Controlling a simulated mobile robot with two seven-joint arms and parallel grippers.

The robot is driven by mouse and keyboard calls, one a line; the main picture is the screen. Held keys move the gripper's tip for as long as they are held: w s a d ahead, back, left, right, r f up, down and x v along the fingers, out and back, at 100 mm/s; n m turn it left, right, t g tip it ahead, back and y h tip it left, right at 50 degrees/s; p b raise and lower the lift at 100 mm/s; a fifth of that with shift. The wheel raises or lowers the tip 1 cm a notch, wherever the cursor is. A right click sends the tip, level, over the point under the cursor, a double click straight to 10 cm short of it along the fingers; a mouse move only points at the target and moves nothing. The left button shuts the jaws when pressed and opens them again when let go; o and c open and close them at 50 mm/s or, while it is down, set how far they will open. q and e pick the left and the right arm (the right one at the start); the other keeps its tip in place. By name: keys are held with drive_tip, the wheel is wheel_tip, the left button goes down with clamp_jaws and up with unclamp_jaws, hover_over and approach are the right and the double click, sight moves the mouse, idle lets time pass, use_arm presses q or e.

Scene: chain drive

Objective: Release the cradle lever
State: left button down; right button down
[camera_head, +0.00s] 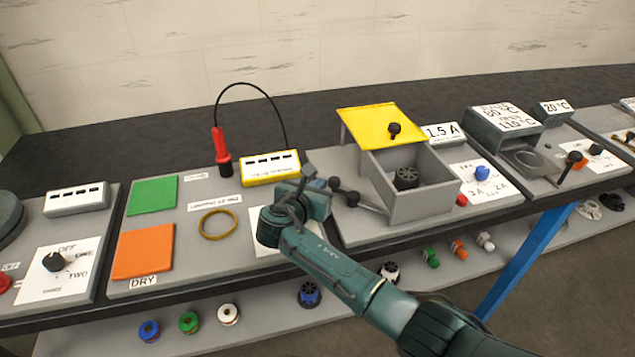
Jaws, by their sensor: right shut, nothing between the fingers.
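My right gripper (315,186) is shut with nothing between its fingers. Its arm comes in from the lower right. A dark ribbed round part (406,178) sits inside the box. A yellow lid (380,124) with a black knob is over the box's back. My left gripper is not in view.
On the left panel are a green pad (152,195), an orange pad (143,251), a brass ring (218,224) and a red-handled probe (220,150) cabled to a yellow meter (270,168). A blue knob (482,173) is right of the box. Several coloured spools lie on the lower shelf.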

drive_tip(key=shift+w+d, duration=0.1)
drive_tip(key=shift+w, duration=0.3)
idle(0.7)
drive_tip(key=v, duration=1.3)
drive_tip(key=shift+p, duration=0.4)
